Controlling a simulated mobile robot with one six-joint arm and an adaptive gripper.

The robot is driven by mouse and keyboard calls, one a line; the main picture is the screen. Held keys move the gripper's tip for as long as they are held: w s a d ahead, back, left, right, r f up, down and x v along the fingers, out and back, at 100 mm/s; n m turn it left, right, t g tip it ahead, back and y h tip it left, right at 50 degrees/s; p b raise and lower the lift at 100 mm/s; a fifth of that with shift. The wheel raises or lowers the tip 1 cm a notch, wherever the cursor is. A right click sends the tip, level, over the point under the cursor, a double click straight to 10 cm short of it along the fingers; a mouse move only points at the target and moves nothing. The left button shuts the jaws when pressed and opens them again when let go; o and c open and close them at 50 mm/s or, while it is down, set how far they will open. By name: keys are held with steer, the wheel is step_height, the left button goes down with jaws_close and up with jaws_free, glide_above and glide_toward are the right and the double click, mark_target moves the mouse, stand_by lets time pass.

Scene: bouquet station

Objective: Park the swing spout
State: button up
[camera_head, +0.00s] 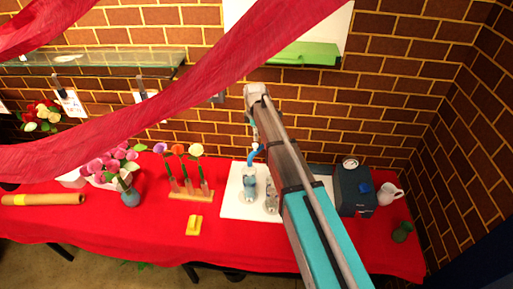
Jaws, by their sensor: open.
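A blue curved spout (254,155) rises from a pale blue and clear fixture (249,183) on a white board (233,207), which lies on the red-covered table. A second clear upright piece (271,200) stands to its right, partly behind my arm. My arm crosses the picture from the lower right up to the middle, in front of the board. My gripper (256,145) is small, open and partly hidden by the arm, close to the spout in the picture. I cannot tell whether it touches the spout.
A wooden rack (189,195) with three flowers and a yellow block (194,225) are left of the board. A dark box with a gauge (353,190) and a white pitcher (389,193) are right. Red ribbons (190,90) hang across the foreground.

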mark_target(255, 144)
steer(key=shift+f+b, duration=2.65)
steer(key=shift+f, duration=0.3)
jaws_close()
steer(key=shift+d, duration=0.2)
steer(key=shift+a, duration=0.15)
